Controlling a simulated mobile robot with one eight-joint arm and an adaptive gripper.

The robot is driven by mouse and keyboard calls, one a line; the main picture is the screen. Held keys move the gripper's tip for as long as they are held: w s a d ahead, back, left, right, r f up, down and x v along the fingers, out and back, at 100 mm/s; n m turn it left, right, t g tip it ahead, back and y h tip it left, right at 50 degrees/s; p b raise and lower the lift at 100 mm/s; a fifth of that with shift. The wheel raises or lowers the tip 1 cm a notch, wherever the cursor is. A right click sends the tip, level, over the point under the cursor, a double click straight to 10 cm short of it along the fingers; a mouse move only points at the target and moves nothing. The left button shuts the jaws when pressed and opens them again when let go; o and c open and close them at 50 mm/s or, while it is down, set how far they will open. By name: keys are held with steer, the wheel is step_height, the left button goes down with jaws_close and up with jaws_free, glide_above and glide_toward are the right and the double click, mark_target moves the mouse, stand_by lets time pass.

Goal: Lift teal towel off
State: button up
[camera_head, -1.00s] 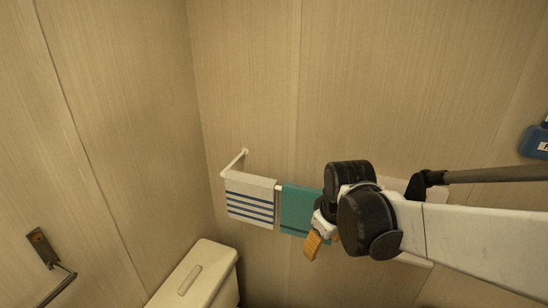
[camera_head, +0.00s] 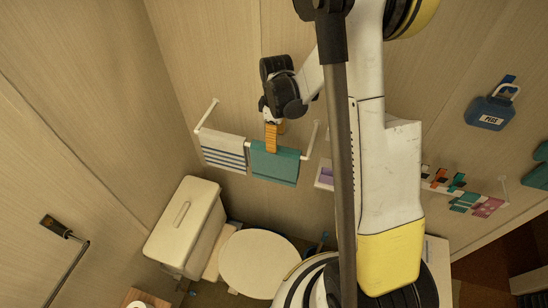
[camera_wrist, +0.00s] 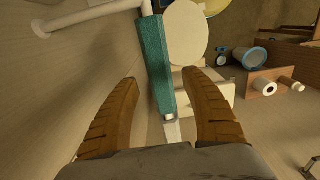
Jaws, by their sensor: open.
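The teal towel (camera_head: 274,164) hangs folded over a white wall rail (camera_head: 206,113), to the right of a white towel with blue stripes (camera_head: 223,153). In the wrist view the teal towel (camera_wrist: 154,62) is seen from above, its top fold running between my fingers and a little beyond them. My gripper (camera_head: 273,138) is at the teal towel's top edge in the head view. In the wrist view my gripper (camera_wrist: 161,88) is open, its two orange fingers apart on either side of the towel's line. Whether a finger touches the cloth cannot be told.
A toilet with a closed lid (camera_head: 259,262) and cistern (camera_head: 186,225) stands below the rail. The wall is close behind the rail. A second rack with small cloths (camera_head: 463,200) and a blue peg bag (camera_head: 490,113) are on the right.

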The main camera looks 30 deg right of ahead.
steer(key=shift+w+f+b, duration=0.1)
steer(key=shift+f+b, duration=1.35)
steer(key=shift+f, duration=1.8)
steer(key=c, duration=0.8)
steer(key=shift+r+p, duration=0.45)
steer(key=shift+r, duration=0.35)
steer(key=shift+c, duration=0.3)
step_height(320, 180, up, 18)
steer(key=p, duration=0.9)
steer(key=shift+r+p, duration=0.2)
steer(key=shift+p, duration=0.2)
